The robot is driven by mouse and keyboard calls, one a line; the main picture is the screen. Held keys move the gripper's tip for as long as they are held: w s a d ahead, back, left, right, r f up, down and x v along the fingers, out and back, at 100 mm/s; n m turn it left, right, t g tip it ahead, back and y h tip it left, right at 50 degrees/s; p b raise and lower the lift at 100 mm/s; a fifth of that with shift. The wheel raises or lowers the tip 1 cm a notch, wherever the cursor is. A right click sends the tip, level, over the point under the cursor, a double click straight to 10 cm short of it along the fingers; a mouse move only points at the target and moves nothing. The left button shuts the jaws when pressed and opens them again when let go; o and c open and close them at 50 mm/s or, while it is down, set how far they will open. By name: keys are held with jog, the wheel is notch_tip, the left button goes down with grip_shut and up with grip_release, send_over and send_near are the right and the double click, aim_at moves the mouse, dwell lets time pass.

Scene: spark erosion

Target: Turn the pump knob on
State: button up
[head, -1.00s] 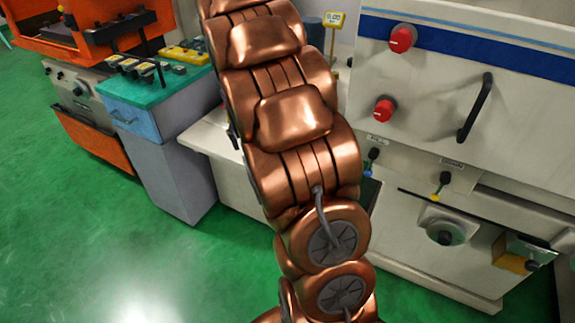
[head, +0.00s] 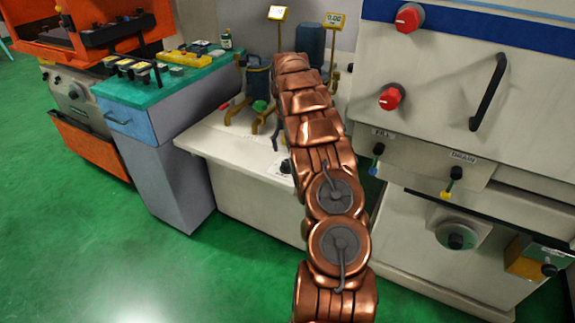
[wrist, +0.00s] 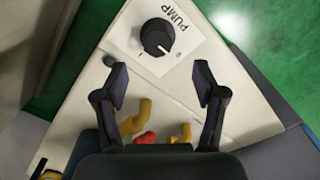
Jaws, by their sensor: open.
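The pump knob (wrist: 157,37) is a round black knob on a white plate marked PUMP (wrist: 178,22), on a pale machine surface. In the wrist view it lies beyond my fingertips, roughly centred between them, with a visible gap. My gripper (wrist: 160,83) is open and empty, with its two dark fingers apart. In the head view the pump knob (head: 285,166) shows small and dark, just left of my copper arm, on the pale cabinet top (head: 228,140). The arm hides part of the area around it.
Yellow and red pipe fittings (wrist: 143,118) lie below the fingers in the wrist view. The head view shows FILL (head: 377,152) and DRAIN (head: 454,176) levers, red knobs (head: 409,17) and a black handle (head: 488,92) to the right. Green floor lies open at lower left.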

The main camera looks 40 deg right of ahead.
aim_at(287, 162)
jog(key=shift+d+f, duration=0.25)
jog(key=shift+f, duration=0.25)
jog(key=shift+f+p, duration=0.75)
jog(key=shift+f, duration=2.95)
jog(key=c, duration=1.1)
